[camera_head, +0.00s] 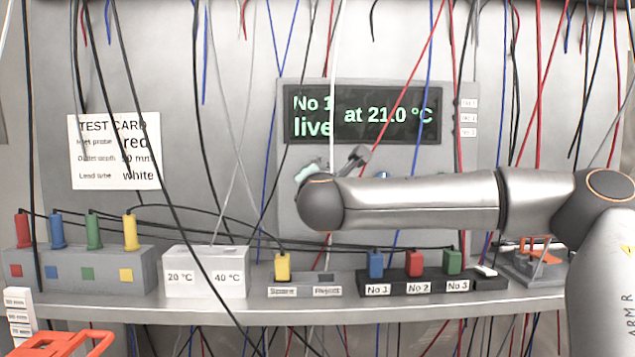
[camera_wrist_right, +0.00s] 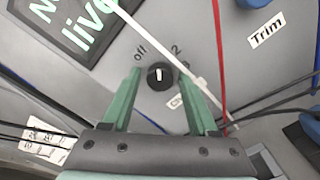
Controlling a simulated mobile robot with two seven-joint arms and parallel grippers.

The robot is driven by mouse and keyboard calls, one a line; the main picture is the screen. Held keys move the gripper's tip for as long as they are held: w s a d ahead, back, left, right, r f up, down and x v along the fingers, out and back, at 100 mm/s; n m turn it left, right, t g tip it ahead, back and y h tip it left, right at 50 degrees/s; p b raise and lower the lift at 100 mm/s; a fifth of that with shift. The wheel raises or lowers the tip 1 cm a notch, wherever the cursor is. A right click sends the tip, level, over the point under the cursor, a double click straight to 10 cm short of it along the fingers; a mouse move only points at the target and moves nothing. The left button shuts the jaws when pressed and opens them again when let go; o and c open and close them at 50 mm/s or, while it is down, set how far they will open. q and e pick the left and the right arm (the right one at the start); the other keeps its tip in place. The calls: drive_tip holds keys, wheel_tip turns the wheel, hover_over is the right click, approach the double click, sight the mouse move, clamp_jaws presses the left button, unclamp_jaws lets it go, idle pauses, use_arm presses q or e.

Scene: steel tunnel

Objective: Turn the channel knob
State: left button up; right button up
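The channel knob (camera_wrist_right: 160,76) is a round black knob with a white mark on the grey panel, in the right wrist view. Its mark points up in that view, between the labels "off" and "2". My right gripper (camera_wrist_right: 160,71) is open, its green fingers on either side of the knob; I cannot tell whether they touch it. In the head view my right arm hides the knob and most of the gripper. The display (camera_head: 362,114) reads "No 1 live at 21.0 °C".
A white cable (camera_wrist_right: 150,42) crosses close to the knob, and a red cable (camera_wrist_right: 217,60) hangs right of the fingers. A blue knob labelled "Trim" (camera_wrist_right: 265,30) is nearby. Below, a shelf (camera_head: 200,309) carries socket blocks with coloured plugs. Many cables hang before the wall.

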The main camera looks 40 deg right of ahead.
drive_tip(key=shift+o, duration=0.8)
drive_tip(key=b+v, duration=0.2)
drive_tip(key=v, duration=1)
drive_tip(key=shift+s+a, duration=0.2)
